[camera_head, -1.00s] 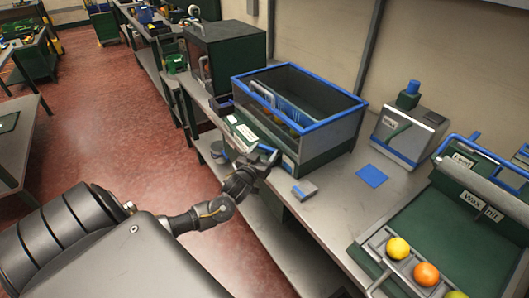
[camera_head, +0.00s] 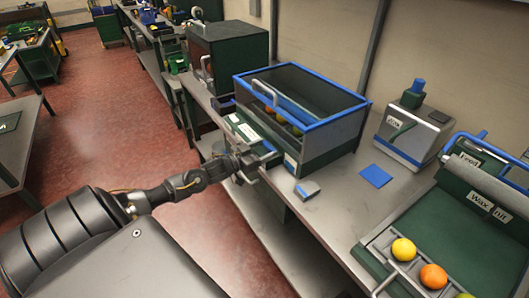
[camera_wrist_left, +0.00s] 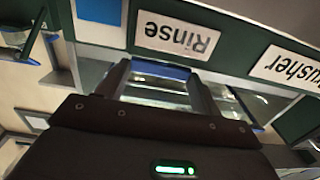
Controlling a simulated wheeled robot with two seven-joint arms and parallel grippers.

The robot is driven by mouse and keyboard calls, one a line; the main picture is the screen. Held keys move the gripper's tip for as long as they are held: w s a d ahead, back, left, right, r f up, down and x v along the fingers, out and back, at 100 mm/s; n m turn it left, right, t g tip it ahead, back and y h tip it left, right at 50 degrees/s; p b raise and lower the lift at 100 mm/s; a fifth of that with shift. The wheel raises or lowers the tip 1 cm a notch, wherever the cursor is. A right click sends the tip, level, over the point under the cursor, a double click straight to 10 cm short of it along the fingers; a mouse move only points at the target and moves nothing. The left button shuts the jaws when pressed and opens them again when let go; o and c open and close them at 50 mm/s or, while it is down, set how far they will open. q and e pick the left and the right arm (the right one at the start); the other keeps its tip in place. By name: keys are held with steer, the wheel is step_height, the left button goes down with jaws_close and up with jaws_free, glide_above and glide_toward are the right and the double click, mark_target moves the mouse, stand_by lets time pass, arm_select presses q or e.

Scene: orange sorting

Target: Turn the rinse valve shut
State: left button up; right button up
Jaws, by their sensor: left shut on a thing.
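My left gripper (camera_head: 264,164) is at the front of the glass-sided rinse tank (camera_head: 338,119), low on its green panel. In the left wrist view, the Rinse label (camera_wrist_left: 176,35) shows upside down just beyond the fingers. A blue bar (camera_wrist_left: 162,71), apparently the valve handle, lies between the two fingers, and the gripper is shut on it. The fingers hide most of the valve in the head view, so its exact angle is hard to tell. Several fruits (camera_head: 297,130) show inside the tank. My right gripper is out of view.
A small grey and blue block (camera_head: 307,189) and a blue pad (camera_head: 376,176) lie on the bench right of the gripper. A wax dispenser (camera_head: 411,122) and the wax unit (camera_head: 456,205) with fruit stand further right. A dark green cabinet (camera_head: 229,57) is behind left.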

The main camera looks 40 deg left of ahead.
arm_select(q)
steer(key=shift+m+h, duration=0.3)
steer(key=shift+h, duration=0.2)
steer(key=o, duration=1)
steer(key=shift+s+a+f, duration=0.1)
steer(key=shift+s+a, duration=0.05)
steer(key=shift+s, duration=0.3)
steer(key=b+v, duration=0.1)
steer(key=v, duration=0.9)
steer(key=shift+r, duration=0.2)
